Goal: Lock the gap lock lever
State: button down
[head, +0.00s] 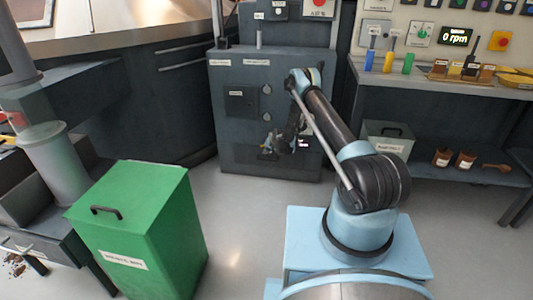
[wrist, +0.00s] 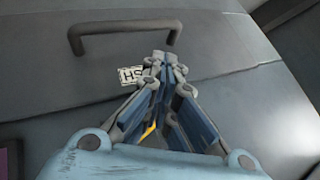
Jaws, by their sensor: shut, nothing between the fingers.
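I cannot clearly make out the gap lock lever in either view. My gripper (head: 272,147) is low in front of the dark grey cabinet (head: 228,148), and my arm hides part of that front. In the wrist view my gripper (wrist: 160,58) has its fingertips together, with nothing held. A small yellow piece (wrist: 150,128) shows behind the fingers, and I cannot tell what it belongs to. Beyond the fingertips is a dark bar handle (wrist: 125,25) on a grey surface. A white label (wrist: 130,75) below it is partly covered by the fingers.
A green lidded bin (head: 135,235) stands at the front left, next to a grey cylinder (head: 55,165). A workbench (head: 440,85) with coloured bottles and a lower shelf stands at the right. Clear floor (head: 235,220) lies between the bin and my base.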

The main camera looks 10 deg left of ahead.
jog(key=shift+a+r+y, duration=0.15)
jog(key=shift+a+y, duration=0.05)
jog(key=shift+y, duration=0.2)
dwell(0.6)
jog(key=shift+r+y, duration=0.1)
jog(key=shift+y, duration=0.2)
dwell(0.9)
jog(key=shift+a+r+m+y, duration=0.2)
jog(key=shift+m+y, duration=0.2)
jog(key=shift+y, duration=0.2)
dwell(2.7)
jog(key=shift+d+r, duration=0.1)
jog(key=shift+d, duration=0.05)
dwell(0.5)
jog(key=v, duration=1.1)
jog(key=shift+s+d, duration=0.15)
jog(key=shift+s, duration=0.25)
jog(key=shift+r, duration=0.2)
